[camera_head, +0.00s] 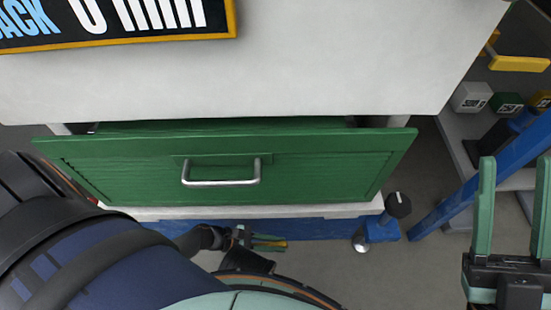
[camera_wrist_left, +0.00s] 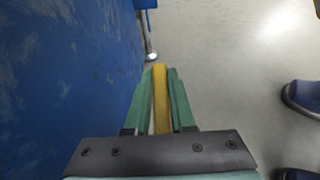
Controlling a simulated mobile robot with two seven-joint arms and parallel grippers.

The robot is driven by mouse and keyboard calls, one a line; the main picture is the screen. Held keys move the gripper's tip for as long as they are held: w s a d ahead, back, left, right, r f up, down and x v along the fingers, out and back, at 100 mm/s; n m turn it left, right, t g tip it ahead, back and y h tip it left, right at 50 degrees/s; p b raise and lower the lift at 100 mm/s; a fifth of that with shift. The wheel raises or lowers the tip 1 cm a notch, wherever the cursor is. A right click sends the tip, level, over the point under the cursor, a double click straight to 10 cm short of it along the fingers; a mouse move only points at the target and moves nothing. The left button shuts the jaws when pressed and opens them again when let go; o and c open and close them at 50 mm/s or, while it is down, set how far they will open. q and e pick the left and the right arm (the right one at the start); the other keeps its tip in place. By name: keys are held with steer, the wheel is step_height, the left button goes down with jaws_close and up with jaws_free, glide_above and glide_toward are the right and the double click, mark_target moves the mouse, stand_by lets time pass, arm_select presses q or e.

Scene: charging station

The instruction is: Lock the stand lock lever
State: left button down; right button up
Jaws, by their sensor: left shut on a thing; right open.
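The lock lever is a yellow bar (camera_wrist_left: 160,105) held lengthwise between the two green fingers of my left gripper (camera_wrist_left: 160,72) in the left wrist view. In the head view my left gripper (camera_head: 268,242) is low, just in front of the blue stand beam (camera_head: 315,229), with a thin yellow strip of the lever between its fingers. How the lever joins the stand is hidden. My right gripper (camera_head: 515,200) is open and empty at the right edge, fingers pointing up in the picture.
A green drawer (camera_head: 320,180) with a metal handle (camera_head: 221,183) sticks out under the white top (camera_head: 300,75). A black knob (camera_head: 398,205) and a metal foot (camera_head: 360,241) are at the beam's right end. A blue post (camera_head: 470,190) slants at right. Grey floor is clear below.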

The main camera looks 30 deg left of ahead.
stand_by(0.8)
arm_select(q)
steer(key=shift+s+a+r+t+h, duration=0.2)
steer(key=shift+a+r+t+h, duration=0.3)
steer(key=shift+h, duration=0.3)
steer(key=shift+s+r+h, duration=0.15)
steer(key=shift+r+h, duration=0.15)
steer(key=shift+r, duration=0.1)
steer(key=c, duration=0.8)
jaws_free()
steer(key=shift+r, duration=0.1)
steer(key=shift+o, duration=0.2)
steer(key=v, duration=1.2)
steer(key=shift+s+a, duration=0.15)
steer(key=shift+s, duration=0.05)
